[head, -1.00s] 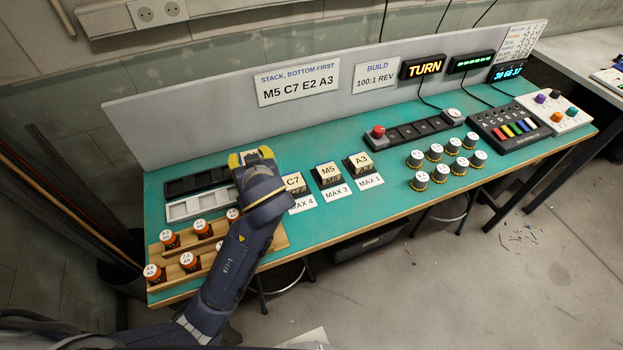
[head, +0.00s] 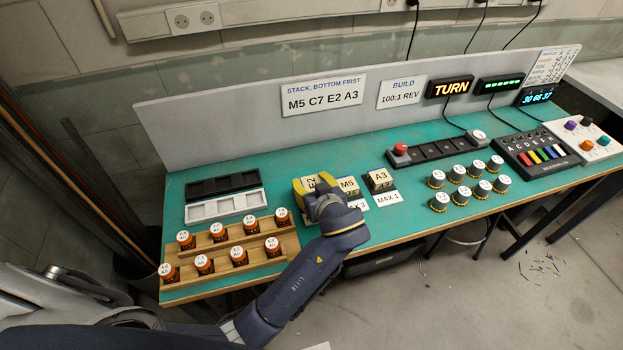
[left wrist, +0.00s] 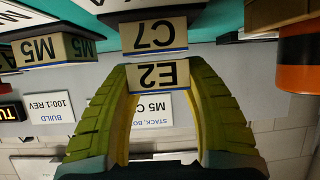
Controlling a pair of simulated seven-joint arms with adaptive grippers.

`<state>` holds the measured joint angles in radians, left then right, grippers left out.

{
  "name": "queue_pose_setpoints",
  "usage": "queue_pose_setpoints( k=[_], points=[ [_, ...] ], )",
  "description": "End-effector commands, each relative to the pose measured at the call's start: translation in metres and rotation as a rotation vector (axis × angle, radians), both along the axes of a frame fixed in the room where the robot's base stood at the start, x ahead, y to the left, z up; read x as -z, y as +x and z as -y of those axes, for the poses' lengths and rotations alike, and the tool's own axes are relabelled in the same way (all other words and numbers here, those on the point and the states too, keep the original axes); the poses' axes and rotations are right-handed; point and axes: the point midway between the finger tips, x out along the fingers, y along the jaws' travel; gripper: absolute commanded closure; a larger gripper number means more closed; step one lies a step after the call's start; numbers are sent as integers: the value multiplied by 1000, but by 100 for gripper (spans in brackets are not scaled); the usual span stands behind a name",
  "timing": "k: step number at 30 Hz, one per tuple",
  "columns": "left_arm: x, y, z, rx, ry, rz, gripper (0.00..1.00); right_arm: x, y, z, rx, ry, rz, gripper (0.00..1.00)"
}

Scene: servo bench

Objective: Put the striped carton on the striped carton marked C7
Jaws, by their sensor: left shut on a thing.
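My left gripper (head: 311,186) is shut on the striped carton marked E2 (left wrist: 158,77), over the left end of the carton row. The striped carton marked C7 (left wrist: 155,34) sits just past E2 in the upside-down left wrist view, lined up with it; a narrow gap shows between them, and I cannot tell if they touch. In the head view, the gripper and E2 hide C7. The carton marked M5 (head: 348,186) stands just right of the gripper; it also shows in the left wrist view (left wrist: 40,50). My right gripper is not in view.
The carton marked A3 (head: 379,179) stands right of M5. A black tray (head: 222,184) and a white tray (head: 223,206) lie to the left. Orange jars stand on a wooden rack (head: 235,259). A sign (head: 323,95) reads M5 C7 E2 A3. Grey knobs stand farther right.

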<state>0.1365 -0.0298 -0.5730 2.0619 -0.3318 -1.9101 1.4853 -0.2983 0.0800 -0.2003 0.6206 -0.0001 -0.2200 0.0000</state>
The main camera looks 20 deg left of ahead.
Motion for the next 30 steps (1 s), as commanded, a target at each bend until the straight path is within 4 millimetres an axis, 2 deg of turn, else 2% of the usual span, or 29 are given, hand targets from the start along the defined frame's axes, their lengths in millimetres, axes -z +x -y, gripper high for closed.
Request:
queue_pose_setpoints(
  k=[15,16,21,30],
  points=[
    [6,0,0,-1,0,-1,82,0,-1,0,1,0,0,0],
    [6,0,0,-1,0,-1,49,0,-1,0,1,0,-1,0],
    [6,0,0,0,0,0,30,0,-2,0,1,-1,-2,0],
    [4,0,0,1,0,0,30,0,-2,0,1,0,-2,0]
  ],
)
